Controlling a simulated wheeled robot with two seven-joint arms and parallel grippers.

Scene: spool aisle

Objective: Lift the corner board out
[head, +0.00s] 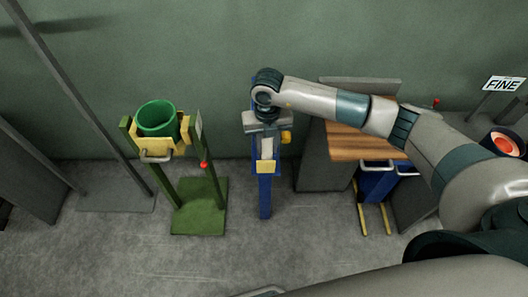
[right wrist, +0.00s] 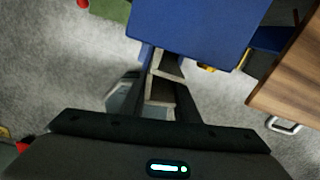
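The corner board (right wrist: 160,92), a pale grey-beige angled piece, shows between the fingers of my right gripper (right wrist: 163,100) in the right wrist view. The dark fingers lie close against both its sides, and the gripper looks shut on it. In the head view my right gripper (head: 264,128) points down over the blue stand (head: 265,192), with the pale board (head: 267,148) just below it. The board's lower part is hidden behind a yellow piece (head: 265,167) on the stand. I cannot tell whether the board has risen. My left gripper is not in view.
A green stand (head: 200,215) with a green bucket (head: 157,119) is left of the blue stand. A green wall is behind; grey floor in front is clear.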

